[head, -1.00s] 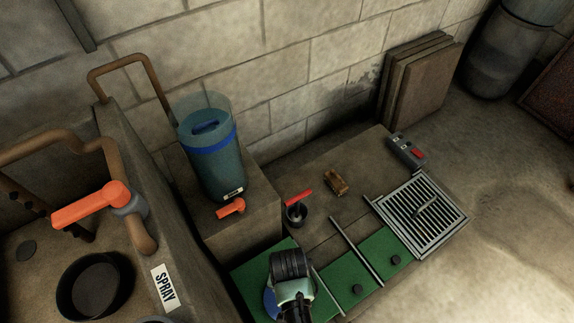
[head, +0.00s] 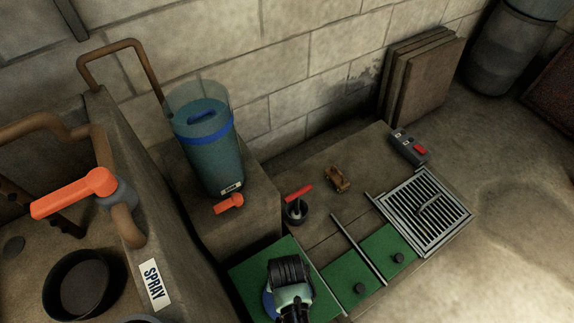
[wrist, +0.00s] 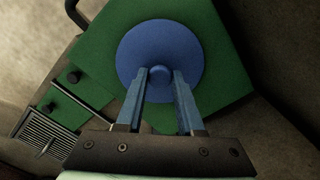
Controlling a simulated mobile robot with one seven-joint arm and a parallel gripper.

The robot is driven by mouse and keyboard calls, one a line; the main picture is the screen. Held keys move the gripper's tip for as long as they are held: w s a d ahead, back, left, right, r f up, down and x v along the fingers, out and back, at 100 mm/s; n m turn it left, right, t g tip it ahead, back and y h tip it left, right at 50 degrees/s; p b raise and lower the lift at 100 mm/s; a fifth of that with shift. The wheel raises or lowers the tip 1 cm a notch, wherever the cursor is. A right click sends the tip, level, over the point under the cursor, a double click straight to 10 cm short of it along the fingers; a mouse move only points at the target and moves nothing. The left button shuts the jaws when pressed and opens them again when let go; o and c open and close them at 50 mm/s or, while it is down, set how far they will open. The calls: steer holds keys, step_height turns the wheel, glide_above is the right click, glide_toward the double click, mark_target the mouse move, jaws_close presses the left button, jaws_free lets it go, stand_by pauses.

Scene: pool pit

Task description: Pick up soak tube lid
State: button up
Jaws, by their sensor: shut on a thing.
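The soak tube lid is a round blue disc (wrist: 160,45) with a small knob at its middle, lying over a green panel (wrist: 110,40) in the wrist view. My gripper (wrist: 160,76) has its two blue fingers closed on the knob. In the head view, only an edge of the lid (head: 268,304) shows beside my dark wrist; the fingertips are hidden there. I cannot tell whether the lid touches the panel. The clear soak tube (head: 208,160) with a blue band stands upright on a concrete block, with a dark blue piece inside near its top.
An orange tap (head: 229,204) sits below the tube. A dark cup (head: 296,211) with a red bar, a brown clamp-like piece (head: 337,180), a grey box (head: 408,147) and a metal grate (head: 427,212) lie to the right.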

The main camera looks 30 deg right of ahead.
jaws_close()
